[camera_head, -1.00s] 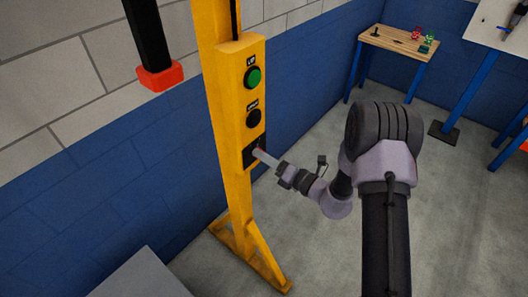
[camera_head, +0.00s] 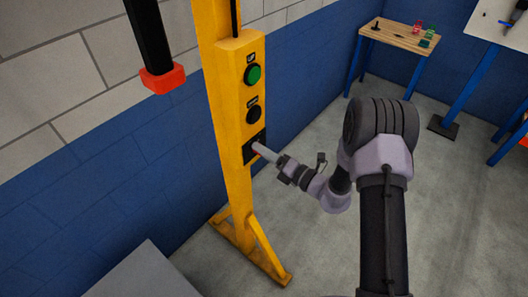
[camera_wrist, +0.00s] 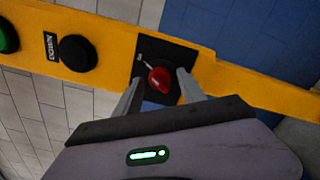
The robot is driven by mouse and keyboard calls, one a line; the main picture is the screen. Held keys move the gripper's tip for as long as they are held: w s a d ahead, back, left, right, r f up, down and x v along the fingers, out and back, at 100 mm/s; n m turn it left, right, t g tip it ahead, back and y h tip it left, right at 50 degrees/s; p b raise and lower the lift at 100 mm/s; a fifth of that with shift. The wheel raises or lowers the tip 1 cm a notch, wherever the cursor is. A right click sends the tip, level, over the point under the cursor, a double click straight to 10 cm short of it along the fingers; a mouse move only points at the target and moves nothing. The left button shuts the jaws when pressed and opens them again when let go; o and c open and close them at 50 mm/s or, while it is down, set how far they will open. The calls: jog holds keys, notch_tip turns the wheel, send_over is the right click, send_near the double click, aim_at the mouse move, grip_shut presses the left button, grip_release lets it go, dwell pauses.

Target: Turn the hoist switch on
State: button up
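The hoist switch is a red knob (camera_wrist: 159,80) on a black square plate (camera_wrist: 172,58) with a small white mark, low on the yellow control panel (camera_head: 232,88). My gripper (camera_wrist: 158,84) is at the switch, with one finger on each side of the knob. The fingers look open, with a gap between each finger and the knob. In the head view my gripper (camera_head: 261,151) reaches the black plate (camera_head: 253,147) from the right, and only a speck of red shows there.
Above the switch are a black DOWN button (camera_head: 253,114) and a green button (camera_head: 252,75). A black hanging column with a red end (camera_head: 162,79) is at the left. A wooden table (camera_head: 400,37) stands at the back right.

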jog(key=shift+d, duration=0.1)
jog(key=v, duration=1.7)
jog(key=shift+p, duration=0.4)
jog(key=shift+s, duration=0.15)
